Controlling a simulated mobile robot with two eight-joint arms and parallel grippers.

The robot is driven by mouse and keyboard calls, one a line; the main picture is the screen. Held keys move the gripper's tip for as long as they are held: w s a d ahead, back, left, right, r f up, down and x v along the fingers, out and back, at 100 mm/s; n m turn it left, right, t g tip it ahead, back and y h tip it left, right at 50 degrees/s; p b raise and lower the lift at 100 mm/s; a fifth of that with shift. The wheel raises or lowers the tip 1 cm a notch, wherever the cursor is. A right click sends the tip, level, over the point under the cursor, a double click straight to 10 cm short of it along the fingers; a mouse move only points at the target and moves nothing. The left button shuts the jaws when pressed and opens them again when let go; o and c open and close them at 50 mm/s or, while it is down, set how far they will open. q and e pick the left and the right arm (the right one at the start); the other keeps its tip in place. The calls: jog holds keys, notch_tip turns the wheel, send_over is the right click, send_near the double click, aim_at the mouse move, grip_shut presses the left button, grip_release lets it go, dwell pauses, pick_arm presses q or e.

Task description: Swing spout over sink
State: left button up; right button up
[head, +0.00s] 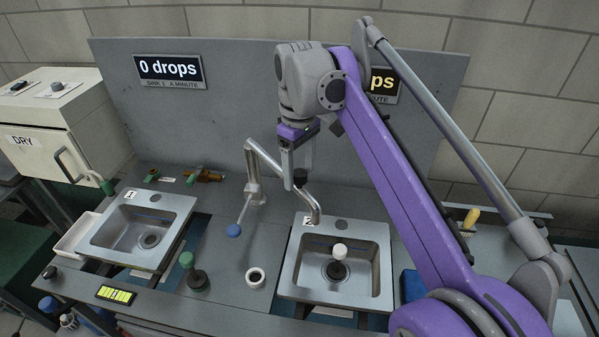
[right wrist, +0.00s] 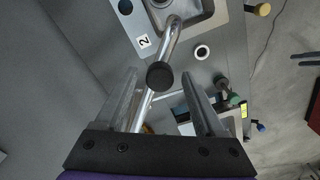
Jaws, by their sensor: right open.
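The chrome spout (head: 272,162) rises from its base between the two sinks and bends right. Its tip (head: 317,216) hangs at the back left edge of sink 2 (head: 286,271). A black knob (head: 300,176) sits on the spout; it also shows in the right wrist view (right wrist: 160,75). My right gripper (head: 296,180) is open and points down at the spout near the knob. In the right wrist view the spout and knob appear between its two fingers (right wrist: 162,85); contact cannot be told. Sink 1 (head: 173,212) is at the left. My left gripper is out of view.
A blue-ended lever (head: 234,230) juts forward from the spout base. A green-topped stopper (head: 195,280) and white ring (head: 255,278) stand between the sinks. A white-topped plunger (head: 340,250) stands in sink 2. The grey back panel (head: 230,110) rises close behind.

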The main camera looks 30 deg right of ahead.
pick_arm(q)
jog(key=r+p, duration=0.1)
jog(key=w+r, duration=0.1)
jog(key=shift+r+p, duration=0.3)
jog(key=shift+p, duration=0.05)
pick_arm(e)
notch_tip(320, 180, up, 10)
jog(key=shift+f, duration=0.2)
jog(key=shift+f, duration=0.1)
